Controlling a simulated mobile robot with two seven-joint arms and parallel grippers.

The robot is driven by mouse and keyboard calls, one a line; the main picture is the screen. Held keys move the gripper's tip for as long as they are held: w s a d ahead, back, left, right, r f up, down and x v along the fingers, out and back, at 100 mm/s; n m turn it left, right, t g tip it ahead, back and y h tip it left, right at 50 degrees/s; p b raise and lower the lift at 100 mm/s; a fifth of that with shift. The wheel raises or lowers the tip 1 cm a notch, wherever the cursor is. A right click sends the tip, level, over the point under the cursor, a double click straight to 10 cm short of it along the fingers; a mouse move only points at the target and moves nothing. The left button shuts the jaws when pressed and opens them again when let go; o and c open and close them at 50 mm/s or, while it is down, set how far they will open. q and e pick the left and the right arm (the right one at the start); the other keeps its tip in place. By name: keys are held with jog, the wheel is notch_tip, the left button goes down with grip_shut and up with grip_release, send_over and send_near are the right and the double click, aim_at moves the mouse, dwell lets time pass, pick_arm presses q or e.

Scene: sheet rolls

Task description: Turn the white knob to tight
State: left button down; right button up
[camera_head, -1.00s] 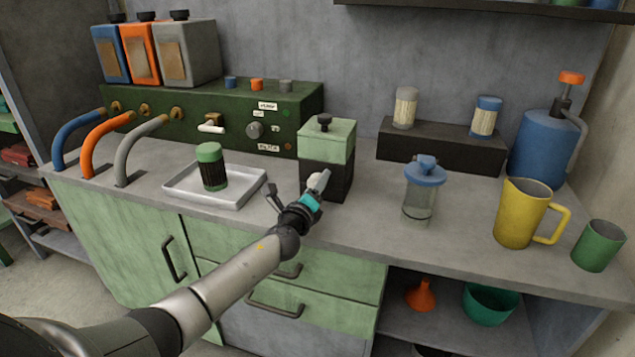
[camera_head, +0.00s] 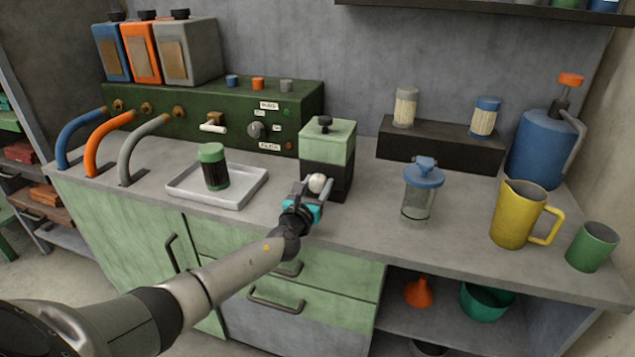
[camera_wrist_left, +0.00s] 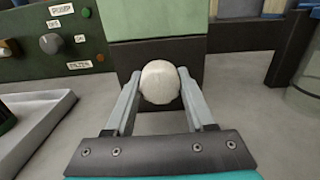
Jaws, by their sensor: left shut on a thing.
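The white knob (camera_head: 317,183) is on the front of the dark lower part of a box with a pale green top (camera_head: 328,140). It also shows in the left wrist view (camera_wrist_left: 160,82), round and between the two fingers. My left gripper (camera_head: 316,187) is shut on the white knob, with one finger on each side of it. In the left wrist view my left gripper (camera_wrist_left: 158,90) touches the knob at both fingertips. No mark showing tight or loose can be made out. My right gripper is not in view.
A white tray (camera_head: 180,193) with a green-capped dark jar (camera_head: 214,170) stands left of the box. A blue-lidded clear jar (camera_head: 418,205) and a yellow jug (camera_head: 515,225) stand to the right. A green panel (camera_head: 190,128) with hoses is behind. Bare counter lies in front.

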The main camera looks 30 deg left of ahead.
pick_arm(q)
jog(key=shift+m, duration=0.7)
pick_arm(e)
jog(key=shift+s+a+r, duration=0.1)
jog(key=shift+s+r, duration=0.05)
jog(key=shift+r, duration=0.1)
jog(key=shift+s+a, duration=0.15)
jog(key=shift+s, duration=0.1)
pick_arm(q)
jog(key=shift+c, duration=1.2)
grip_release()
jog(key=shift+s+f, duration=0.1)
jog(key=shift+s, duration=0.05)
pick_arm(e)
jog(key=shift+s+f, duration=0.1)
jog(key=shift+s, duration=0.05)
